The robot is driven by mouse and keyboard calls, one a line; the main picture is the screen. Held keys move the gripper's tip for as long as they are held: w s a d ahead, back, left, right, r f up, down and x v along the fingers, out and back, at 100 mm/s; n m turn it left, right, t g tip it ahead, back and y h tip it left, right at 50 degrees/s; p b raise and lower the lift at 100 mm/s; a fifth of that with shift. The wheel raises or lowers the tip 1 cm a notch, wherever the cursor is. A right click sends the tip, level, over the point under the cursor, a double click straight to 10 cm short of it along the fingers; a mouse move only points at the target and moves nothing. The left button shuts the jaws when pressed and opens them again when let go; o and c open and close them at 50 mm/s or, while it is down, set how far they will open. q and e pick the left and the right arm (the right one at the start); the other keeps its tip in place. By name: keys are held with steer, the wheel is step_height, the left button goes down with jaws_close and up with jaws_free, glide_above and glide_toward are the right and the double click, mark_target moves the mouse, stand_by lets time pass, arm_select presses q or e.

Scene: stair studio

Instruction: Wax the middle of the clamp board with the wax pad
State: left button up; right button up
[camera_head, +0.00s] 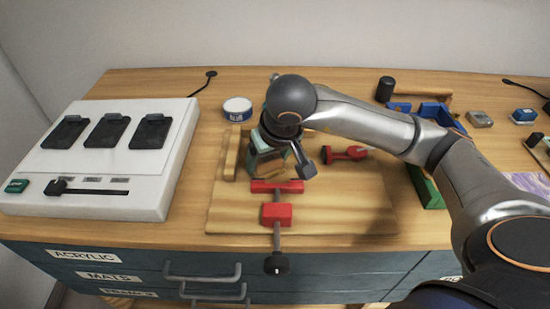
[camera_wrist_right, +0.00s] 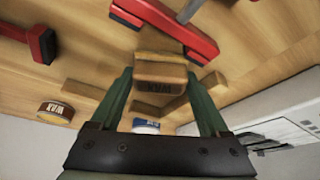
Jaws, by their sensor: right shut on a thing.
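The clamp board (camera_head: 340,205) is a pale wooden board on the bench in the head view. A red clamp (camera_head: 277,213) with a grey bar sits on its front left, and a second red clamp (camera_head: 340,154) lies near its back. My right gripper (camera_head: 270,158) is over the back left of the board, pointing down. In the right wrist view, the gripper (camera_wrist_right: 162,75) is shut on the wax pad (camera_wrist_right: 160,72), a tan block lettered WAX. I cannot tell whether the pad touches the board. My left gripper is not in view.
A white control panel (camera_head: 115,160) stands at the left. A blue-labelled tin (camera_head: 237,108) is behind the board. A brown WAX tin (camera_wrist_right: 55,112) shows in the right wrist view. A black cylinder (camera_head: 385,89) and blue pieces (camera_head: 435,112) are at the back right. The board's front right is clear.

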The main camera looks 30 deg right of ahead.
steer(key=shift+w+d+f+b, duration=0.1)
steer(key=shift+w+d+b, duration=0.25)
steer(key=shift+w, duration=0.2)
steer(key=shift+w+d+f+b, duration=0.1)
steer(key=shift+w+d+b, duration=0.2)
steer(key=shift+w, duration=0.25)
steer(key=shift+w+d+b, duration=0.25)
steer(key=shift+w+d, duration=0.15)
steer(key=shift+w, duration=0.2)
steer(key=shift+w+d+b, duration=0.2)
steer(key=shift+w+d, duration=0.15)
steer(key=shift+w, duration=0.25)
steer(key=shift+w+d, duration=0.55)
steer(key=shift+w, duration=0.35)
steer(key=shift+r, duration=0.1)
steer(key=shift+r+p, duration=2.1)
steer(key=shift+r, duration=0.95)
step_height(320, 180, up, 3)
steer(key=shift+p, duration=1.05)
